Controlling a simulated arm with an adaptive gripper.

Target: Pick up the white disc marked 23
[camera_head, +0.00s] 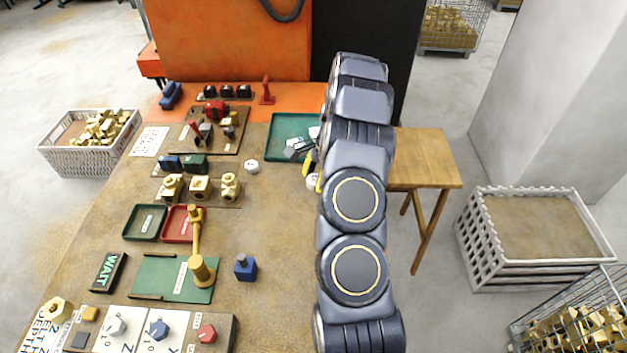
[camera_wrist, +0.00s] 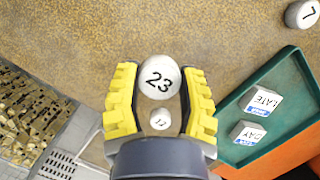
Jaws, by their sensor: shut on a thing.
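The white disc marked 23 (camera_wrist: 160,77) sits between the yellow fingertips of my gripper (camera_wrist: 161,92) in the wrist view, its marked face toward the camera. My gripper is shut on it. In the head view a white disc (camera_head: 312,181) shows beside my gripper's yellow fingers (camera_head: 315,172), partly hidden by my arm. I cannot tell whether it touches the table. A smaller white round piece (camera_wrist: 160,120) with an unclear mark shows between the fingers, nearer the palm.
Another white disc, marked 7 (camera_wrist: 303,13), lies apart on the brown table; it also shows in the head view (camera_head: 251,166). A green tray (camera_head: 283,125) with labelled blocks lies beside my gripper. A wooden side table (camera_head: 425,150) and a white crate (camera_head: 535,276) stand at right.

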